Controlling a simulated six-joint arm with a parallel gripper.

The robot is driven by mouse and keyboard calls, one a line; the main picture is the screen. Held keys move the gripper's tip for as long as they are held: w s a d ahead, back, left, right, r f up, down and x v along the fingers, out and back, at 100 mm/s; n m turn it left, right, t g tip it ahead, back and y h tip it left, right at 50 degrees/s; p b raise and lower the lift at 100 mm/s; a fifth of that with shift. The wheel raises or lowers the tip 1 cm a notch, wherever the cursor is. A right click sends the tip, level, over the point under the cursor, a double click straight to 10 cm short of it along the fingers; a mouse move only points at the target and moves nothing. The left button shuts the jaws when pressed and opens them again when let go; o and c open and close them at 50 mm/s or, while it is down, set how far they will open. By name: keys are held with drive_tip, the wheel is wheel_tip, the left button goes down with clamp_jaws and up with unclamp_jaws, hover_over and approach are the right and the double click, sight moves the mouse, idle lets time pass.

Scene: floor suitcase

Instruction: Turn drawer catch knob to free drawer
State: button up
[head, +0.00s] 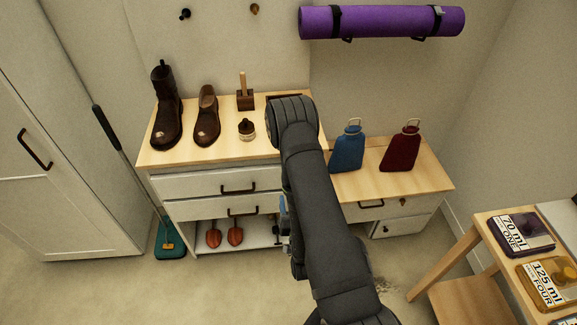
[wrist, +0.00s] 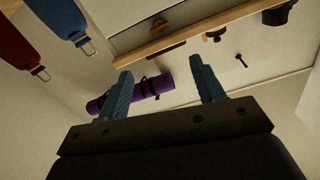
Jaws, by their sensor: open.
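In the head view, the low cabinet on the right (head: 440,184) has a wide top drawer (head: 385,211) with a dark handle (head: 371,205).
A blue bottle (head: 347,151) and a red bottle (head: 400,150) stand on the cabinet top. A dresser (head: 225,184) with boots stands to the left. A wooden table (head: 477,236) with labelled containers is at the lower right. Some floor is clear before the cabinet.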

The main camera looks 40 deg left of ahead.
drive_tip(key=x, duration=1.6)
drive_tip(key=c, duration=1)
drive_tip(key=shift+a+n, duration=0.1)
drive_tip(key=shift+n, duration=0.9)
drive_tip(key=o, duration=1)
drive_tip(key=v, duration=1.7)
